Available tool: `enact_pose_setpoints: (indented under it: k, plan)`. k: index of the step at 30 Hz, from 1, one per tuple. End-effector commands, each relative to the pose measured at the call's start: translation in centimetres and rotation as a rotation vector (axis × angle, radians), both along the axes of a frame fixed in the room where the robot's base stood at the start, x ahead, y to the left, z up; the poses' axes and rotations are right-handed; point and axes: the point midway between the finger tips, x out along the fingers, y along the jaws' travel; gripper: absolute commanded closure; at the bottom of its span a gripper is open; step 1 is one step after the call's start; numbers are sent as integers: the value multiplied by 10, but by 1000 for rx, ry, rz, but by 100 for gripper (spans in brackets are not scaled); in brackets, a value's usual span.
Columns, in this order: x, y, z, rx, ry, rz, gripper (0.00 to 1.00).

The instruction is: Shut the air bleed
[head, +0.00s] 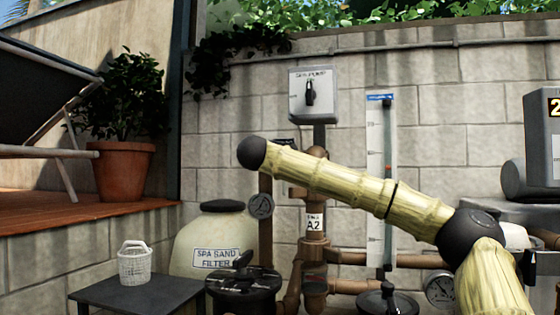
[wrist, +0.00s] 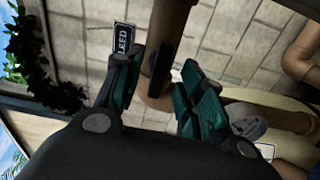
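In the wrist view, my gripper (wrist: 163,72) has its two teal-padded fingers apart, one on each side of a dark handle (wrist: 160,62) on a brown pipe (wrist: 174,20). Gaps show between the handle and both fingers, so it is not gripped. A dark label (wrist: 123,40), partly hidden by the left finger, reads "LEED", which fits the air bleed. In the head view, my pale arm crosses in front of the pipework and hides my gripper and the handle. A small dark plate (head: 285,142) shows just above the arm; its text is unreadable there.
A spa pump switch box (head: 313,95) and a clear flow tube (head: 376,140) are on the block wall. A white basket (head: 134,265) sits on a dark table (head: 105,294).

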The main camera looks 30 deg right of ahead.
Motion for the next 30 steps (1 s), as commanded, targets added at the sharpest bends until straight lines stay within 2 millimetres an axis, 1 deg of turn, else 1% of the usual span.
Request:
enact_pose_setpoints:
  k: [1, 2, 15, 20, 30]
  plan:
    - [-3, 5, -5, 0, -1, 1, 61]
    - [-6, 7, -6, -1, -1, 2, 61]
    - [-36, 42, -4, -1, -2, 2, 61]
    - [-41, 48, -2, 0, -1, 1, 61]
    - [-41, 48, 0, -1, -1, 1, 61]
